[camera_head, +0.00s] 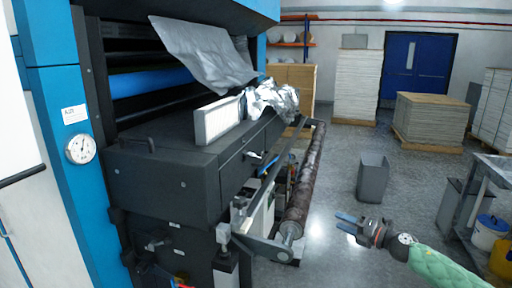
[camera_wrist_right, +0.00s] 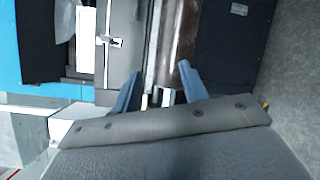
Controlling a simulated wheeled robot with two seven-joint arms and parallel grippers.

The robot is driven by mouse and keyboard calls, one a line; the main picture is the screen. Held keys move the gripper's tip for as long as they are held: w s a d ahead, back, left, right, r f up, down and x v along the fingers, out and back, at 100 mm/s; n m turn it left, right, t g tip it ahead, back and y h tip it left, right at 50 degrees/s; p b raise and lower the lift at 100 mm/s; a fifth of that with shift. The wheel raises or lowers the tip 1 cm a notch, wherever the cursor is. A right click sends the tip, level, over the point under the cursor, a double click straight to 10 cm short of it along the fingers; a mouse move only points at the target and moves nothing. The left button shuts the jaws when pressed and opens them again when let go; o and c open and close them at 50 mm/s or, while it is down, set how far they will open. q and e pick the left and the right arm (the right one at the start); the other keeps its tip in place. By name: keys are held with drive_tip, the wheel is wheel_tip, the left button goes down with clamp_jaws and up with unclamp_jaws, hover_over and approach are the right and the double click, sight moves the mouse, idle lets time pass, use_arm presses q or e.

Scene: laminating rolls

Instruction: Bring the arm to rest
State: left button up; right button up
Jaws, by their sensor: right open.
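My right gripper (camera_head: 346,223) is at the lower right of the head view, at the end of an arm in a green sleeve. It is open and empty, in free air to the right of the machine's front roller. In the right wrist view its two blue fingers (camera_wrist_right: 158,88) stand apart with nothing held between them. Beyond them are the dark brown roller (camera_wrist_right: 176,38) and the machine front. My left gripper is not in the head view.
The laminating machine (camera_head: 170,170) fills the left side, its brown roller (camera_head: 304,185) along the front. A grey bin (camera_head: 372,178) stands on the open floor (camera_head: 335,160). Pallet stacks (camera_head: 430,118) stand behind. A metal table (camera_head: 495,165) and buckets (camera_head: 490,232) are at the right.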

drive_tip(key=s+d+f+m+t+h, duration=0.1)
drive_tip(key=s+d+f+m+h, duration=0.7)
drive_tip(key=f, duration=0.3)
drive_tip(key=s+d+f+m+t+h, duration=0.1)
drive_tip(key=s+d+f+m+h, duration=0.5)
drive_tip(key=d+f+m, duration=0.45)
drive_tip(key=s+d+f+m+g+h, duration=0.25)
drive_tip(key=s+f+g, duration=0.2)
drive_tip(key=s, duration=0.55)
drive_tip(key=s+d+f+m+g+h, duration=0.1)
drive_tip(key=s+d+f+g, duration=0.2)
drive_tip(key=s+f, duration=0.5)
drive_tip(key=s+d+f+m+g+h, duration=0.2)
drive_tip(key=s+d+f+g, duration=0.15)
drive_tip(key=s, duration=0.85)
drive_tip(key=s+a+f+m+y, duration=0.2)
drive_tip(key=a, duration=1.1)
drive_tip(key=s+a+f+m+g+y, duration=0.1)
drive_tip(key=a+f+m+y, duration=0.1)
drive_tip(key=a, duration=1.2)
drive_tip(key=s+a+f+m+y, duration=0.1)
drive_tip(key=s+a+f+y, duration=0.1)
drive_tip(key=a, duration=1.2)
wheel_tip(320, 180, down, 2)
drive_tip(key=shift+s+m+g+y, duration=0.3)
drive_tip(key=shift+m+g+y, duration=0.1)
drive_tip(key=shift+y, duration=0.35)
